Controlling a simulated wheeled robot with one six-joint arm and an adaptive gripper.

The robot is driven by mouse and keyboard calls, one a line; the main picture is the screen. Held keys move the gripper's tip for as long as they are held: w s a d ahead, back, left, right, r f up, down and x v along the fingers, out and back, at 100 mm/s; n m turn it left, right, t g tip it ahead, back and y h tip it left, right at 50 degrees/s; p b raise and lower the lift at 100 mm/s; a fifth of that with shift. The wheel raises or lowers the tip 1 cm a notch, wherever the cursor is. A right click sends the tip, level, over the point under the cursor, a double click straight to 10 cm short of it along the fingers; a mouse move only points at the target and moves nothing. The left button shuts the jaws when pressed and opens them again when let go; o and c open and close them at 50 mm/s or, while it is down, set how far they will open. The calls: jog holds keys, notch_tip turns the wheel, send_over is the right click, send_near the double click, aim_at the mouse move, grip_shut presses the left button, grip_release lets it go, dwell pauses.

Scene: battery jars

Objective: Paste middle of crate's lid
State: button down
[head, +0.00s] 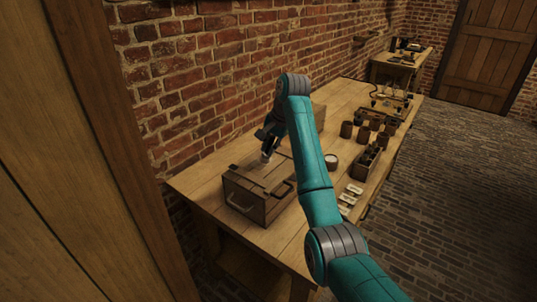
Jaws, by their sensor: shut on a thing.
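A wooden crate (243,202) with a dark handle on its front and another on its right side stands near the left end of the table. Its lid (243,175) is closed. My gripper (268,148) is over the back part of the lid, pointing down. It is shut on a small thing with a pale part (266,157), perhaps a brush. The lower end of this thing is close to the lid; I cannot tell whether it touches. A small round pot with white contents (331,159) stands right of the crate.
Several pale labels (349,197) lie near the table's front edge. A wooden rack (368,160) with dark jars and loose brown jars (362,134) stand farther along. A wooden box (319,117) is behind my arm. A brick wall borders the table.

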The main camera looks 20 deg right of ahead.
jog(key=shift+r, duration=2.15)
